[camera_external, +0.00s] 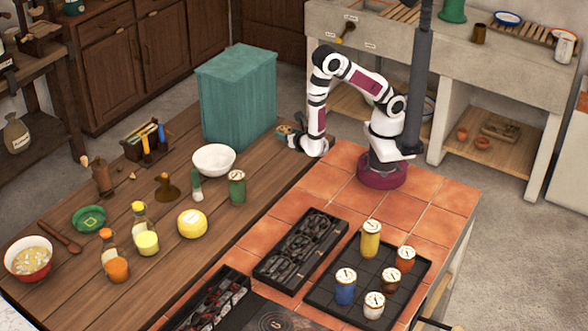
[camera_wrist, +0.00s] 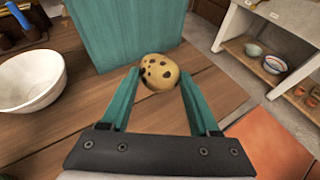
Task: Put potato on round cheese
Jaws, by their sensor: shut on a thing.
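The potato (camera_wrist: 160,72) is tan with dark spots. It sits between my gripper's teal fingertips (camera_wrist: 159,84) in the wrist view, and my gripper is shut on it. In the external view the potato (camera_external: 283,130) shows small, at the far right end of the wooden table, by the teal box. Whether it touches the table is hard to tell. The round cheese (camera_external: 191,224) is a yellow disc lying on the wooden table, well to the left and nearer the camera. Its top is bare. It is not in the wrist view.
The teal box (camera_external: 237,96) stands close behind my gripper. A white bowl (camera_external: 214,160), a green-handled brush (camera_external: 196,187) and a green can (camera_external: 237,188) stand between my gripper and the cheese.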

